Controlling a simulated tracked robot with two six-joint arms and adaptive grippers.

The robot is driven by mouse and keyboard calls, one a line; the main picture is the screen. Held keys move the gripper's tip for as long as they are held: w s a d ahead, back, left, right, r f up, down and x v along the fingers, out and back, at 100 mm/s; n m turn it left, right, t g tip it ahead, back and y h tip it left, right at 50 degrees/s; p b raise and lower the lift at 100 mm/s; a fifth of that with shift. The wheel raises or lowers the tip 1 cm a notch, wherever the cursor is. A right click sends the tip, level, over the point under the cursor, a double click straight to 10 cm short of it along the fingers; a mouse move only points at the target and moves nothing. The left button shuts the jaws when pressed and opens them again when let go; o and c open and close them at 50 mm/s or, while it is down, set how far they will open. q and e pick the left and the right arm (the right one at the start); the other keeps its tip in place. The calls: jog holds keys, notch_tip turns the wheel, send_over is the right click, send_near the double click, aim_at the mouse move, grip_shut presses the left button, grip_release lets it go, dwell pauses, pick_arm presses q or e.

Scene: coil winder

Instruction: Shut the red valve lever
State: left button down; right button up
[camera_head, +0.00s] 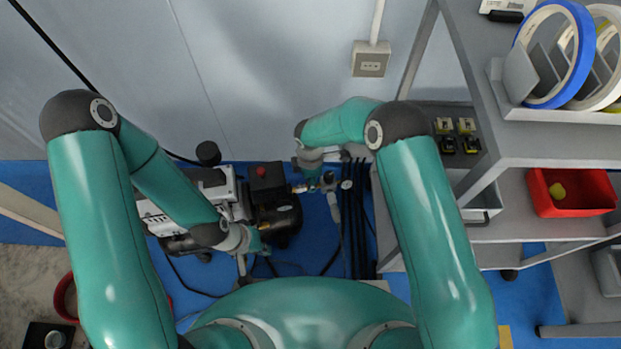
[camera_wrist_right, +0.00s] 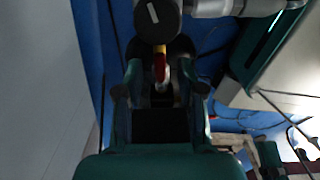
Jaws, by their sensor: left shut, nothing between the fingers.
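The red valve lever (camera_wrist_right: 161,75) shows in the right wrist view, with a yellow-brass part just above it. My right gripper (camera_wrist_right: 161,88) has its fingers apart on either side of the lever, with visible gaps. In the head view the right gripper (camera_head: 309,183) is small and reaches down beside the brass fitting (camera_head: 299,188) of the compressor; the lever itself cannot be made out there. My left gripper (camera_head: 262,246) is shut and empty, low beside the front of the compressor (camera_head: 275,213).
A gauge (camera_head: 346,184) and dark hoses stand right of the fitting. A grey shelf rack (camera_head: 560,150) with a red bin (camera_head: 572,208) and tape rolls fills the right side. The wall is behind; blue floor shows around the compressor.

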grip_shut()
jog(key=shift+m+b, duration=0.3)
jog(key=shift+s+a+m+b, duration=0.45)
jog(key=shift+m+b, duration=1.35)
jog(key=shift+m, duration=1.05)
jog(key=shift+s+a+m+b, duration=0.25)
jog(key=shift+s+m+b, duration=0.45)
jog(key=shift+m+b, duration=1.7)
jog(key=shift+s+a+m+b, duration=0.45)
jog(key=shift+m+b, duration=0.8)
jog(key=shift+m, duration=2.1)
jog(key=shift+s+d, duration=0.1)
